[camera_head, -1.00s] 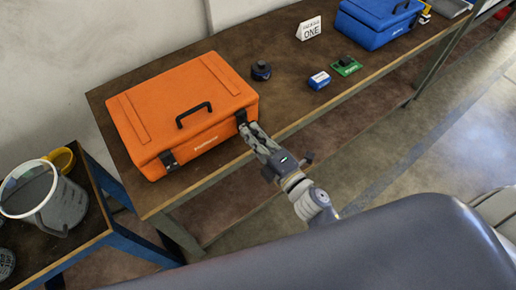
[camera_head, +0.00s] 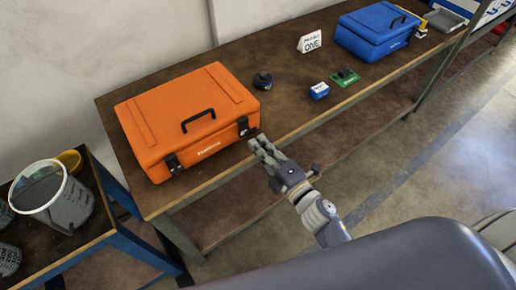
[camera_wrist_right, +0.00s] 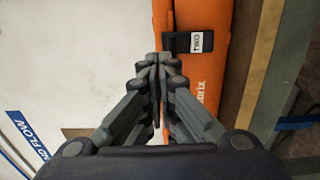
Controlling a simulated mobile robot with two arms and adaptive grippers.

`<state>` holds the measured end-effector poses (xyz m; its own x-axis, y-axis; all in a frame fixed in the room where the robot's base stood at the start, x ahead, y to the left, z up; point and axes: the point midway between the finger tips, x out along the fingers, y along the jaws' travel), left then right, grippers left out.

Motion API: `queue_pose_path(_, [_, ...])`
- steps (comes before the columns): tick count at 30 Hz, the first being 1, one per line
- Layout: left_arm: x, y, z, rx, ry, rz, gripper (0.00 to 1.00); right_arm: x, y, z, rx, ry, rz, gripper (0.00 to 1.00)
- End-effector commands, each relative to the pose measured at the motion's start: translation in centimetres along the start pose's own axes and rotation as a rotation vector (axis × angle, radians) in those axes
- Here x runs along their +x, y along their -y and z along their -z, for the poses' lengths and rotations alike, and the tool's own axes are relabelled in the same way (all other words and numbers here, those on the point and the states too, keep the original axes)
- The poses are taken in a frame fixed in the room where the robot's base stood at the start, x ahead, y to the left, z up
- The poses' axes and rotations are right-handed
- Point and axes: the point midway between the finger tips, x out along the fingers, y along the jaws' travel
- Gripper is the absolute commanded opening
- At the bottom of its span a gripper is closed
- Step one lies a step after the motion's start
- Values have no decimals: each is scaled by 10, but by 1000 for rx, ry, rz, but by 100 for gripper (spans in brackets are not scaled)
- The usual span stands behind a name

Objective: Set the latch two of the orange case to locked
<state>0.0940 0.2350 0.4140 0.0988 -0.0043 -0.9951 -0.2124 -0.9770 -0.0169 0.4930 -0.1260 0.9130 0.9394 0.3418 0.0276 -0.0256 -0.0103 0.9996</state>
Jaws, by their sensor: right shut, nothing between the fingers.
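The orange case (camera_head: 185,115) stands closed on the brown workbench, with a black handle on top. Its front has two dark latches: a left one (camera_head: 172,163) and a right one (camera_head: 243,127). My right gripper (camera_head: 257,141) is shut and empty, in front of the right latch and apart from it. In the right wrist view the case (camera_wrist_right: 205,85) lies beyond the shut fingers (camera_wrist_right: 160,60). A dark latch (camera_wrist_right: 180,42) with a small white label shows just past the fingertips. The label is too small to read surely. My left gripper is out of view.
On the workbench (camera_head: 290,110) stand a dark round object (camera_head: 263,80), a small blue-white box (camera_head: 319,90), a green board (camera_head: 345,77), a white sign (camera_head: 310,42) and a blue case (camera_head: 375,35). A side table with a bucket (camera_head: 70,205) stands at left.

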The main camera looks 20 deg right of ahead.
Motion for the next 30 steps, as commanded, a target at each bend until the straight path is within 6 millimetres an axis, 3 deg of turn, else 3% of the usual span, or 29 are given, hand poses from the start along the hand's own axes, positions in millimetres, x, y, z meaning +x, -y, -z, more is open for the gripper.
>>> queue_pose_path(9, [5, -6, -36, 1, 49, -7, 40, -36, -7, -3, -1, 0, 2, 0])
queue_pose_path(19, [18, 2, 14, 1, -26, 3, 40, -84, -18, -3, -1, 0, 2, 0])
queue_pose_path(30, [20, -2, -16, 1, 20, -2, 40, -97, -24, -3, -1, -1, -1, 0])
